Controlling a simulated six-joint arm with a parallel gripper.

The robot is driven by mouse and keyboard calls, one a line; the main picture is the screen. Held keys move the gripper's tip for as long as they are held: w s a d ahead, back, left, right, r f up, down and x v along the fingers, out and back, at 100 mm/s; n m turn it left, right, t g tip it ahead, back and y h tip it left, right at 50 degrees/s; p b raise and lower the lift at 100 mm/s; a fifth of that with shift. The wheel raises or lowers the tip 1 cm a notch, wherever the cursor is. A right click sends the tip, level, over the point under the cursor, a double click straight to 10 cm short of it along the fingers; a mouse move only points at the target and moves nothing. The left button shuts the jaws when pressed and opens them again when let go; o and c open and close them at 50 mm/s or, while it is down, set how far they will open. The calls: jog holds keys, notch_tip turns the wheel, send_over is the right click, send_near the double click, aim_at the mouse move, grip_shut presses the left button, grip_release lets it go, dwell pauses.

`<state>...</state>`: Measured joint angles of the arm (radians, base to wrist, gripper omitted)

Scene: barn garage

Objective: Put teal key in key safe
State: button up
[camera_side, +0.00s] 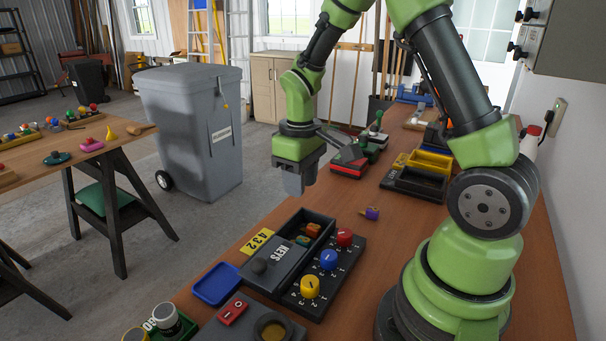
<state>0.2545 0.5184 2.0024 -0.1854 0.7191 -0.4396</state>
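The key safe (272,270) is a dark grey box labelled "KEYS" on the wooden bench. Its far end is open, and small orange and teal-green pieces (303,240) show inside, too small to identify surely as keys. I cannot pick out a teal key with certainty. My gripper (294,190) hangs pointing down above the bench's left edge, beyond the safe in the picture. Its fingers look close together, but their opening and anything between them cannot be made out.
A blue tray (216,284) lies left. Black and yellow bins (415,182) and a red-based device (348,168) stand farther back. Bare bench lies between.

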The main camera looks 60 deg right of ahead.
jog(key=s+a+r+m+t+y, duration=0.1)
jog(key=s+a+r+m+t, duration=0.1)
jog(key=s+a+r, duration=0.3)
jog(key=s+a+r+m+t+y, duration=0.1)
jog(key=s+a+r+m+t, duration=0.1)
jog(key=s+a+r+t, duration=0.3)
jog(key=a+v, duration=0.1)
jog(key=v, duration=0.6)
jog(key=shift+w+r, duration=0.3)
jog(key=shift+r, duration=0.2)
